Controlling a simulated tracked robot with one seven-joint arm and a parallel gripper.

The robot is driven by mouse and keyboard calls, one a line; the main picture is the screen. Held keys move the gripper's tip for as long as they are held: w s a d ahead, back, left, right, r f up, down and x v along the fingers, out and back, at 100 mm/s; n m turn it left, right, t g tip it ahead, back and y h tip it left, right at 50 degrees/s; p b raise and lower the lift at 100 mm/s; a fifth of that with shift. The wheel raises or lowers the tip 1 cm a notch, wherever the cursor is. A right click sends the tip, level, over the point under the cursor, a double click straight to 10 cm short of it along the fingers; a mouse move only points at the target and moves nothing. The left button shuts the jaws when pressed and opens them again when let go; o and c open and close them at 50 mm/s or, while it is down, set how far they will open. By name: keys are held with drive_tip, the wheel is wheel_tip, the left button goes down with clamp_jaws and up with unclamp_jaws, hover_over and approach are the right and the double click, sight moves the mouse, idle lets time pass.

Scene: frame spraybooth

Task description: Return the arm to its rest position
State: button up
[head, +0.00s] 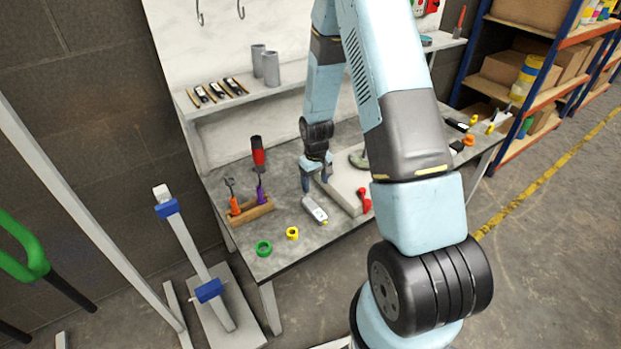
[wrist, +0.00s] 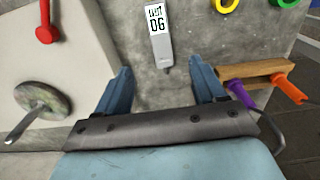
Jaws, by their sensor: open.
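My arm reaches over the grey workbench (head: 285,235) in the head view. My gripper (head: 316,183) points down at the bench, and its two blue fingers stand apart in the wrist view (wrist: 160,85). Nothing is between the fingers. A grey handheld meter (head: 314,209) lies on the bench just beyond the fingertips. In the wrist view the meter (wrist: 161,42) shows a display with dark digits and lies apart from the fingers.
A wooden rack (head: 250,212) holds orange and purple-handled tools left of my gripper. Green (head: 263,248) and yellow (head: 292,233) rings lie near the front edge. A pale slab (head: 345,190) and red tool (head: 364,200) lie right. A shelf (head: 240,97) stands behind.

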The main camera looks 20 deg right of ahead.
drive_tip(key=s+r+m+t, duration=0.1)
drive_tip(key=s+r, duration=0.2)
drive_tip(key=r, duration=1.1)
drive_tip(key=s+r+m+t, duration=0.1)
drive_tip(key=s+r+t, duration=0.15)
drive_tip(key=r, duration=1.25)
drive_tip(key=s+r+t, duration=0.1)
drive_tip(key=s+r, duration=0.6)
drive_tip(key=s, duration=0.4)
drive_tip(key=s+r+m+t, duration=0.1)
drive_tip(key=s+r, duration=0.7)
drive_tip(key=s, duration=0.3)
drive_tip(key=shift+s+d+r, duration=0.15)
drive_tip(key=shift+d+r, duration=0.1)
drive_tip(key=shift+d, duration=0.2)
